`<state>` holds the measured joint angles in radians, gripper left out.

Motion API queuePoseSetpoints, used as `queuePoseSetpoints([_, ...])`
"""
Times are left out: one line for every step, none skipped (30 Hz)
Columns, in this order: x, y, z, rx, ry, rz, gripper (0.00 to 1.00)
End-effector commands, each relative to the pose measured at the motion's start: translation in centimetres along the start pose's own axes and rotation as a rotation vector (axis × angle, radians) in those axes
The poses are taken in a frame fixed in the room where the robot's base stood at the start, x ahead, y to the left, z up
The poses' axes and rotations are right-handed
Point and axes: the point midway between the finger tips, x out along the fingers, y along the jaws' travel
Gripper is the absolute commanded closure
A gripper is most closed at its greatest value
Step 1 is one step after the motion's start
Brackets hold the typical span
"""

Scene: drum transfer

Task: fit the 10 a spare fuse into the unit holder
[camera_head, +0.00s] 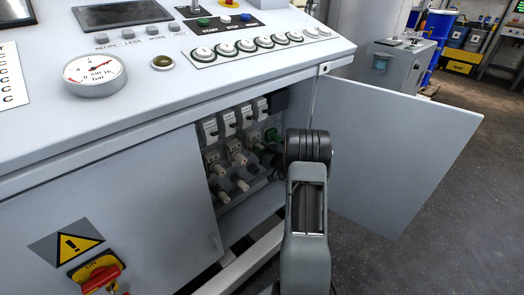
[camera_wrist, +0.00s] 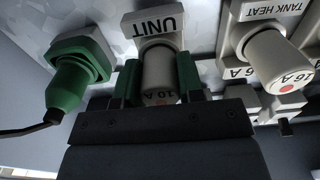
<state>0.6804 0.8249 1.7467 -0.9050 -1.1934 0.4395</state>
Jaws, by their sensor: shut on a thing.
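The 10 A fuse (camera_wrist: 160,80), a pale grey cylinder with a red mark on its end, is between my gripper's green fingertips (camera_wrist: 158,84) in the wrist view. My gripper is shut on it. The fuse is in line with the unit holder (camera_wrist: 152,25), a pale block labelled UNIT, and its inner end meets the holder's face. I cannot tell how deep it sits. In the head view my arm hides much of the gripper and the fuse at the open cabinet.
A green plug (camera_wrist: 68,85) with a black cable is beside the unit holder. On the other side is the tank heat holder (camera_wrist: 265,15) with a 16 A fuse (camera_wrist: 288,68). The open cabinet door (camera_head: 395,150) stands right of my arm. Several other fuses sit inside the cabinet.

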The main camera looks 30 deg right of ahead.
Motion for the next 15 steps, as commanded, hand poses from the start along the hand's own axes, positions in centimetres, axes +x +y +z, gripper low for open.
queuePoseSetpoints([0.10,0.00,-0.04,-0.001,0.001,0.000,0.63])
queuePoseSetpoints([0.09,0.00,-0.05,-0.001,0.001,0.000,0.60])
queuePoseSetpoints([0.09,0.01,-0.06,-0.001,0.001,0.000,0.56])
queuePoseSetpoints([0.08,0.01,-0.05,-0.001,0.001,0.000,0.54])
queuePoseSetpoints([0.08,0.01,-0.05,-0.001,0.001,0.000,0.51])
queuePoseSetpoints([0.07,0.01,-0.05,-0.001,0.001,0.000,0.47])
queuePoseSetpoints([0.07,0.01,-0.05,-0.001,0.001,0.000,0.44])
queuePoseSetpoints([0.07,0.01,-0.05,-0.001,0.001,0.000,0.41])
queuePoseSetpoints([0.06,0.01,-0.04,-0.001,0.001,0.000,0.37])
queuePoseSetpoints([0.06,0.02,-0.04,-0.001,0.001,0.000,0.35])
queuePoseSetpoints([0.06,0.02,-0.04,-0.001,0.001,0.000,0.35])
queuePoseSetpoints([0.05,0.02,-0.04,-0.001,0.001,0.000,0.35])
queuePoseSetpoints([0.05,0.02,-0.04,-0.001,0.001,0.000,0.35])
queuePoseSetpoints([0.05,0.02,-0.04,-0.001,0.001,0.000,0.35])
queuePoseSetpoints([0.04,0.02,-0.01,-0.001,0.000,0.000,0.35])
